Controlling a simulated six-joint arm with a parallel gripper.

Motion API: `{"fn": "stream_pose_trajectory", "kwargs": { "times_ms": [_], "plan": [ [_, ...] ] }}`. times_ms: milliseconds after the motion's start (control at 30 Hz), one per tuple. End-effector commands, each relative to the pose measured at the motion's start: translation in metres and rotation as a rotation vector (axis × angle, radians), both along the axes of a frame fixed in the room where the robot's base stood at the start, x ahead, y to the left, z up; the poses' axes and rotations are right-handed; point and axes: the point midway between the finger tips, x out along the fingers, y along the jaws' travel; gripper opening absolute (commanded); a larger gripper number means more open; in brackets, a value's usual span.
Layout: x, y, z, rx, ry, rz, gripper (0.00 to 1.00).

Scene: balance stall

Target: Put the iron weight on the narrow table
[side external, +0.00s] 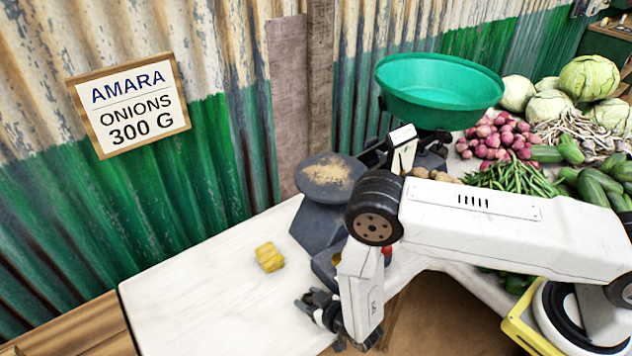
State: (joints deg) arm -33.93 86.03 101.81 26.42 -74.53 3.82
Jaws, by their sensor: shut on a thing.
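My gripper (314,304) is low over the front right part of the pale table top (205,295), in front of the scale. Its jaws are shut on a dark thing that blends with the dark fingers; it fits the iron weight, but its outline is not clear. I cannot tell whether it touches the table. No other iron weight shows clearly. The pale top, seen at the left, fits the narrow table.
A yellow lump (269,258) lies on the table left of my gripper. The balance has a dark plate (330,172) with crumbs and a green bowl (440,85). Vegetables (500,137) crowd the right. A sign (128,105) reads "AMARA ONIONS 300 G". The table's left part is clear.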

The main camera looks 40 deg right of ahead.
Motion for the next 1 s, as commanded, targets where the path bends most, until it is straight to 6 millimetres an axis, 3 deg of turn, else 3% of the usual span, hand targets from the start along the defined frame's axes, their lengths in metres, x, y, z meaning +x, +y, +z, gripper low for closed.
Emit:
{"fn": "stream_pose_trajectory", "kwargs": {
  "times_ms": [33,133,600,1000],
  "plan": [
    [0.0,0.0,-0.001,0.0,0.0,0.0,0.64],
    [0.0,0.0,-0.001,0.0,0.0,0.0,0.93],
    [0.0,0.0,0.003,0.0,-0.001,0.0,0.93],
    [-0.035,-0.003,0.017,-0.002,0.002,0.004,0.93]
  ]
}}
